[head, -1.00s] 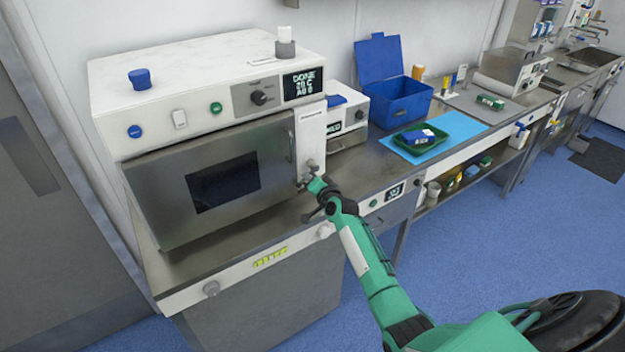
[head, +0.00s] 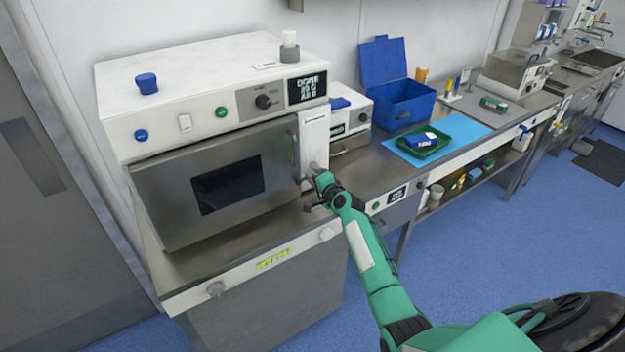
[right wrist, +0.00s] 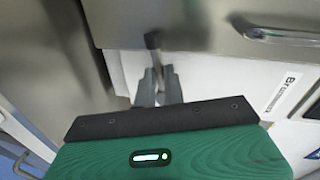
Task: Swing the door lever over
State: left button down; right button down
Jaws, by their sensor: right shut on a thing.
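The steel oven door (head: 215,185) with its dark window is closed on the white oven at the left of the head view. The door lever (right wrist: 152,40) shows in the right wrist view as a short dark bar in front of the white panel, its end between my fingertips. My right gripper (right wrist: 158,76) is shut on it. In the head view my right gripper (head: 312,174) is at the white panel right of the door, and it hides most of the lever. The lever's exact angle is hard to tell. My left gripper is out of view.
The steel counter (head: 190,262) runs below the door. A small white device (head: 350,112) stands just right of the oven, and an open blue box (head: 405,105) and a green tray (head: 428,150) lie beyond it. The floor in front is clear.

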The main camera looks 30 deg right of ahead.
jog(key=c, duration=1.5)
grip_release()
jog(key=s+r, duration=0.1)
jog(key=s, duration=0.3)
jog(key=s+b, duration=0.1)
jog(key=s, duration=0.4)
jog(key=s+r+b, duration=0.1)
jog(key=s, duration=0.3)
jog(key=shift+s+d+r, duration=0.3)
jog(key=shift+d+r, duration=0.05)
